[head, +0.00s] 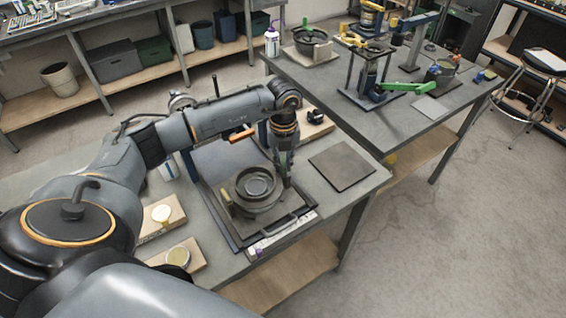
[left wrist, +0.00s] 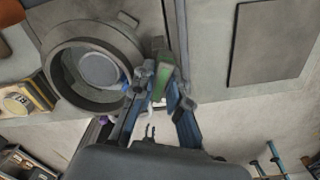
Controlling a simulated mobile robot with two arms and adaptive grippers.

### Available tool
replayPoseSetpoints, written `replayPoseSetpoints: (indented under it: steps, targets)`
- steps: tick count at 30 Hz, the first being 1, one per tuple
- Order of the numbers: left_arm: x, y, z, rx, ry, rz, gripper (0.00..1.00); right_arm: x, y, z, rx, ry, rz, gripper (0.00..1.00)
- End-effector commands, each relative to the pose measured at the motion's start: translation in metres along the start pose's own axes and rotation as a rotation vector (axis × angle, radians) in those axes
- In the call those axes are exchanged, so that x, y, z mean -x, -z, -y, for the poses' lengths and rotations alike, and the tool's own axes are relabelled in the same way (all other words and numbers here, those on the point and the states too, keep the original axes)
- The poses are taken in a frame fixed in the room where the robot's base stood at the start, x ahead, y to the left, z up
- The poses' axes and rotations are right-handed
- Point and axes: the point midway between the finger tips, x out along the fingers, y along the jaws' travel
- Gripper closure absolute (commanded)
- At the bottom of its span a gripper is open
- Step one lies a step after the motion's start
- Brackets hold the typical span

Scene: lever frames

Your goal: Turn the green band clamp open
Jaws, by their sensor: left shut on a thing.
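A round grey metal housing (head: 256,187) with a ringed rim sits on the near bench; it fills the upper left of the left wrist view (left wrist: 97,65). At its side stands the green handle of the band clamp (left wrist: 165,62), upright in the left wrist view. My left gripper (head: 284,170) points down at the right side of the housing. In the wrist view its blue fingers (left wrist: 160,88) close around the green handle. In the head view the gripper hides the handle. My right gripper is not in view.
A dark frame (head: 234,243) surrounds the housing. A flat dark plate (head: 342,166) lies to its right. An orange handle (head: 242,135) shows behind it, and a round tin (head: 178,256) at the near left. A second bench (head: 400,125) holds other fixtures, including a green lever (head: 405,87).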

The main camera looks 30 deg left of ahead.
Motion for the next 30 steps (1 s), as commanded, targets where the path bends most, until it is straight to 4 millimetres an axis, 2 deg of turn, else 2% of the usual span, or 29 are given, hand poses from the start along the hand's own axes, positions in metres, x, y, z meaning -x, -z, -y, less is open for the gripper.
replayPoseSetpoints:
  steps: [15,30]
  targets:
    - [0.0006,-0.0005,0.0022,0.382,0.003,0.0,1.0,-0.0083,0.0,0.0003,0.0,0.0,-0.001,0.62]
    - [0.0012,-0.0009,0.0024,0.496,0.003,0.001,1.0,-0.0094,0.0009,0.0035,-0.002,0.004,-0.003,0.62]
